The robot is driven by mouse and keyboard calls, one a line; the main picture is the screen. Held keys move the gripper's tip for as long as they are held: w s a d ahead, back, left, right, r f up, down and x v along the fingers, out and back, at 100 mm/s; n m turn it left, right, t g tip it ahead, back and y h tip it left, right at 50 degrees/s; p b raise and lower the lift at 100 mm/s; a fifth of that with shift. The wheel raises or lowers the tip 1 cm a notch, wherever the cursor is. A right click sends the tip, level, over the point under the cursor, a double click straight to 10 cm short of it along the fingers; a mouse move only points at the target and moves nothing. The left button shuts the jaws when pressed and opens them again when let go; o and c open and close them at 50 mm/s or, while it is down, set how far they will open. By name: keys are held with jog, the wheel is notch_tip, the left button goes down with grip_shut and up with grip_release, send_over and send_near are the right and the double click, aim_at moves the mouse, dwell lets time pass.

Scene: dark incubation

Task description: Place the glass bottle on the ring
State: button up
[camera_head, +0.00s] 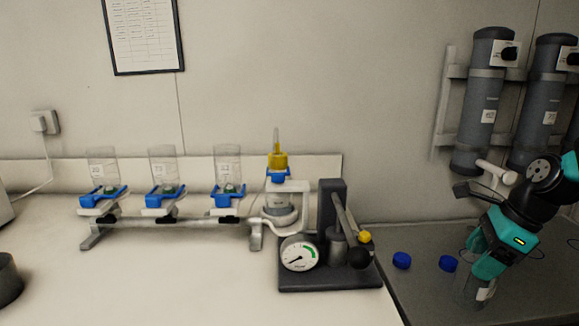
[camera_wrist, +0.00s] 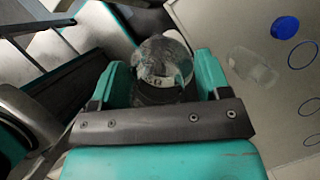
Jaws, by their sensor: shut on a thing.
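My gripper (camera_head: 484,262) is at the right in the head view, pointing down over the dark surface. It is shut on a clear glass bottle (camera_head: 470,292) with a white label. In the wrist view, the bottle (camera_wrist: 163,62) sits between the two teal fingers. I cannot tell whether its base touches the surface. Thin ring outlines show on the surface in the wrist view; one blue ring (camera_wrist: 289,55) lies right of the gripper. The bottle is beside this ring, apart from it. Part of the bottle is hidden by the fingers.
Two blue caps (camera_head: 401,260) (camera_head: 447,263) lie on the dark surface (camera_head: 420,295) left of my gripper. A device with a gauge (camera_head: 299,253) stands left of them. Clear cups on a rack (camera_head: 170,222) stand farther left. Grey cylinders (camera_head: 480,110) hang on the wall.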

aim_at(457, 302)
jog(key=a+f+n+g, duration=0.1)
jog(key=f+n, duration=0.2)
jog(key=s+a+f+n+g, duration=0.1)
jog(key=f+n, duration=0.3)
jog(key=a+f+n+g, duration=0.1)
jog(key=f+n+g, duration=0.1)
jog(key=f+n, duration=0.1)
jog(key=shift+s+f, duration=0.15)
jog(key=shift+s, duration=0.05)
jog(key=s+a+f+n+g+h+p, duration=0.2)
jog(key=a+f+n+h, duration=0.1)
jog(key=f+n, duration=0.7)
jog(key=shift+a+n+g+h, duration=0.25)
jog(key=shift+n+h, duration=0.35)
jog(key=shift+n, duration=1)
